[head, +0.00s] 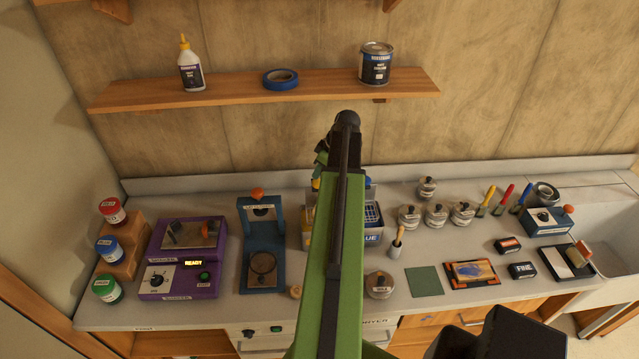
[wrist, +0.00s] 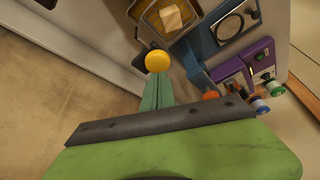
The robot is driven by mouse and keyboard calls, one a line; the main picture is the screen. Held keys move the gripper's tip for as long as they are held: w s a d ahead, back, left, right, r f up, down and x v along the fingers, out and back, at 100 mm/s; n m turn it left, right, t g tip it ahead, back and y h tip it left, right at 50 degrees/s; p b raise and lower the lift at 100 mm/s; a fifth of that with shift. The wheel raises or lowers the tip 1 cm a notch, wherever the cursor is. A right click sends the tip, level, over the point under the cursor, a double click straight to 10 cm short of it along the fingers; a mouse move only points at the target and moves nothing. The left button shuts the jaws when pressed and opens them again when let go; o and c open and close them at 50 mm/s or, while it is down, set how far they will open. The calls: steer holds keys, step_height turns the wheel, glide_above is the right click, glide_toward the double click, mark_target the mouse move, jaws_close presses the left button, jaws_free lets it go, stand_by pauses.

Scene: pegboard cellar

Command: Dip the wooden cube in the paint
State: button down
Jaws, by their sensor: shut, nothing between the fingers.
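The pale wooden cube (wrist: 172,18) shows in the wrist view, inside a square, dark-rimmed container (wrist: 146,20) with a yellowish-brown inside. I cannot tell how deep the cube sits or whether it is wet. In the head view my arm hides most of this dip station; a blue-labelled compartment (head: 372,237) shows to its right. My gripper (wrist: 157,80) is shut and empty, its green fingers pointing at a round yellow knob (wrist: 157,60) beside the container. I cannot tell whether they touch it.
A blue stand (head: 262,240) and a purple READY machine (head: 180,262) stand left of the station. A shelf (head: 270,88) hangs above.

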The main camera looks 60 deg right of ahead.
steer(key=shift+f, duration=0.1)
stand_by(0.3)
steer(key=shift+f+b, duration=4.75)
steer(key=shift+b, duration=0.1)
steer(key=shift+r, duration=0.1)
steer(key=shift+r+p, duration=4.75)
steer(key=shift+p, duration=0.1)
step_height(320, 180, up, 5)
steer(key=p, duration=0.5)
steer(key=shift+r, duration=0.15)
